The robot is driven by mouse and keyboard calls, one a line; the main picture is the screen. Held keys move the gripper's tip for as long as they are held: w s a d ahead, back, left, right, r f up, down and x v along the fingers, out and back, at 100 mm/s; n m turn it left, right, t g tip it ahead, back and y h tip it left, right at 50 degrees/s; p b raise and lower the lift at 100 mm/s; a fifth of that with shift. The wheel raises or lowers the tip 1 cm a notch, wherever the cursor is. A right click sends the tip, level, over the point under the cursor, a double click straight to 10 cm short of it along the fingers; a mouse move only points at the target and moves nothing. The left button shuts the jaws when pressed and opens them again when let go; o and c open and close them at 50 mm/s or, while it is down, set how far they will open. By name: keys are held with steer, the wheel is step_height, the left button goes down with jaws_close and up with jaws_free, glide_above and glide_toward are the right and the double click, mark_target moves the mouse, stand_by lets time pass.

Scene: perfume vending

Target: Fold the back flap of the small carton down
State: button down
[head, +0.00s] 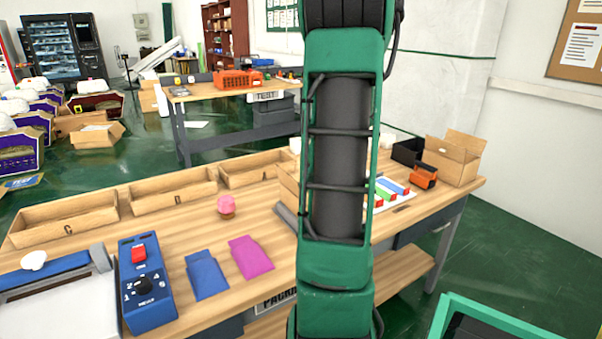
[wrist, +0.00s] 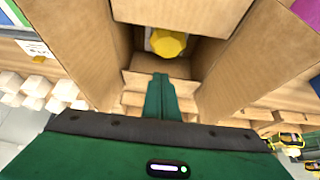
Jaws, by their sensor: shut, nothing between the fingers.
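The small carton (wrist: 225,75) is open in the wrist view, with a yellow faceted object (wrist: 167,43) down inside it. A wide cardboard flap (wrist: 65,40) spreads at the left, another (wrist: 275,50) at the right, and a shorter one (wrist: 180,14) crosses the top of the view. My gripper (wrist: 161,80) is shut and empty, its green fingertips over a cardboard edge (wrist: 140,82) on the near side of the opening. I cannot tell whether they touch. In the head view only a sliver of the carton (head: 288,188) shows beside my arm; my gripper is hidden there.
The wooden bench (head: 170,230) holds wooden bins (head: 65,220), a blue control box (head: 146,285), blue and magenta pouches (head: 250,257) and a pink item (head: 226,206). A larger open box (head: 452,158) and an orange item (head: 424,176) stand at the right.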

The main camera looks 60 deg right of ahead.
steer(key=shift+a+f, duration=0.15)
steer(key=shift+f, duration=0.2)
steer(key=shift+s, duration=0.1)
steer(key=shift+r, duration=0.1)
stand_by(0.5)
